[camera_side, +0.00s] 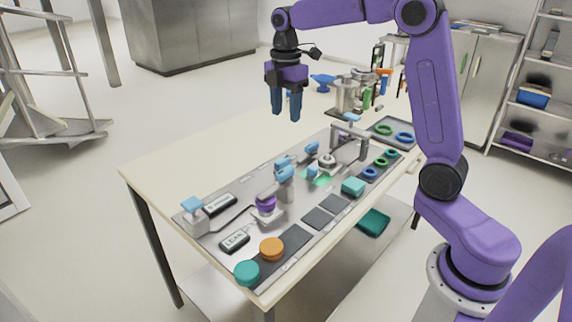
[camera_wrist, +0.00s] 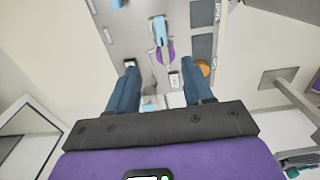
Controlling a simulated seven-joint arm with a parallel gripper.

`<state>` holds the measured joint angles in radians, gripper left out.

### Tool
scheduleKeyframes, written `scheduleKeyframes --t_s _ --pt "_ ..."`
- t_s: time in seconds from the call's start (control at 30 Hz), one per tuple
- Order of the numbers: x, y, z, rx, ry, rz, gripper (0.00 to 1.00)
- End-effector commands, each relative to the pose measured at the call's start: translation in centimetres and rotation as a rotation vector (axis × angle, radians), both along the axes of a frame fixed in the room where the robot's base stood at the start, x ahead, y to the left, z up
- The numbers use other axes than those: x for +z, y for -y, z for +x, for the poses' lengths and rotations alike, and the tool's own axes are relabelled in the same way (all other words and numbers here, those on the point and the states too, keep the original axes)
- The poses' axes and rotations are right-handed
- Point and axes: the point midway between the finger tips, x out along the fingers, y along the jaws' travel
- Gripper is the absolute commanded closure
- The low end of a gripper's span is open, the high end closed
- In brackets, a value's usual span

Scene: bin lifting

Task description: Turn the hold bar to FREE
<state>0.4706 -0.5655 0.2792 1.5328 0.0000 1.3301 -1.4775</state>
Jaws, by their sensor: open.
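My gripper (camera_side: 287,116) is open and empty, high above the back part of the bench, apart from everything on it. In the wrist view its two blue fingers (camera_wrist: 160,66) are spread, pointing toward the panel below. One blue handle beside a purple part shows in the wrist view (camera_wrist: 162,32). I cannot tell which is the hold bar; no HOLD or FREE marking is readable.
A purple knob (camera_side: 265,203), a plate reading LEAK (camera_side: 235,241), an orange cylinder (camera_side: 271,249), a teal cylinder (camera_side: 247,273) and a teal block (camera_side: 353,187) crowd the panel. A tray with rings (camera_side: 395,133) lies at the right. The bench's back left top (camera_side: 190,160) is bare.

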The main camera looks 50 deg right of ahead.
Motion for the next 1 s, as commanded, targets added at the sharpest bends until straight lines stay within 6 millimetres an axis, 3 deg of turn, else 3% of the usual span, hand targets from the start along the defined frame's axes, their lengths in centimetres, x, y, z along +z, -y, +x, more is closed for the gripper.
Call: scheduleKeyframes --t_s 0.7,1.0 --pt "-12.9 0.0 -0.2 -0.002 -0.005 -0.001 0.49" --pt "-16.1 0.0 -0.1 -0.002 -0.001 0.0 0.49"
